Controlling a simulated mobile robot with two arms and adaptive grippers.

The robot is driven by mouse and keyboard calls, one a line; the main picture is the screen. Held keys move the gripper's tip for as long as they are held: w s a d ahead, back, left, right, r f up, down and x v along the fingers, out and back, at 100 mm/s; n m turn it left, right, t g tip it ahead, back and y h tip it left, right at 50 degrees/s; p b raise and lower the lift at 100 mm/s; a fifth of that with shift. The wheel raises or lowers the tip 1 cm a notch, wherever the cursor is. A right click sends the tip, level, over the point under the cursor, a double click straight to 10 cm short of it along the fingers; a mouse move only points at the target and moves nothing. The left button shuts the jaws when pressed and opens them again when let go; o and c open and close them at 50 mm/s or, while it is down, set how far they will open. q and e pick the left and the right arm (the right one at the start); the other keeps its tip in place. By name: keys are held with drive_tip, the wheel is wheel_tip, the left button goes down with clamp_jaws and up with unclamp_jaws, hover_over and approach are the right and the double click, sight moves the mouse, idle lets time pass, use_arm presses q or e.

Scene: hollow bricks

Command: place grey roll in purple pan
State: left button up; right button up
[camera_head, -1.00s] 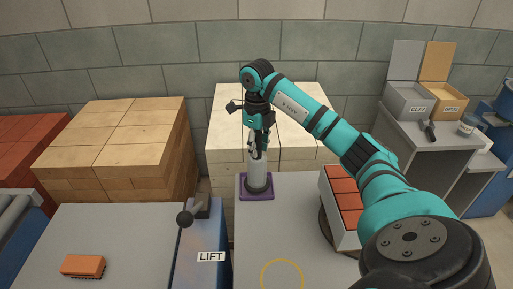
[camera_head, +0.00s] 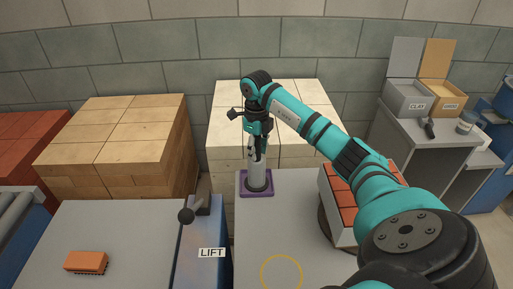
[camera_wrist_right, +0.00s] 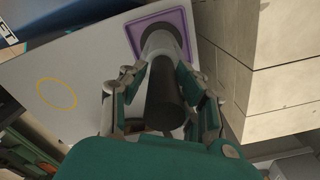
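My left gripper is out of view.
A white crate of red bricks (camera_head: 343,226) stands right of the pan, beside my arm. Pale block stacks (camera_head: 230,135) rise just behind the table. A lever (camera_head: 186,216) stands on the blue lift unit at left. The table around the yellow ring (camera_head: 282,258) is clear.

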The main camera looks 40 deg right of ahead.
drive_tip(key=o, duration=0.3)
wheel_tip(320, 180, up, 12)
drive_tip(key=shift+r, duration=0.2)
idle(0.4)
idle(0.5)
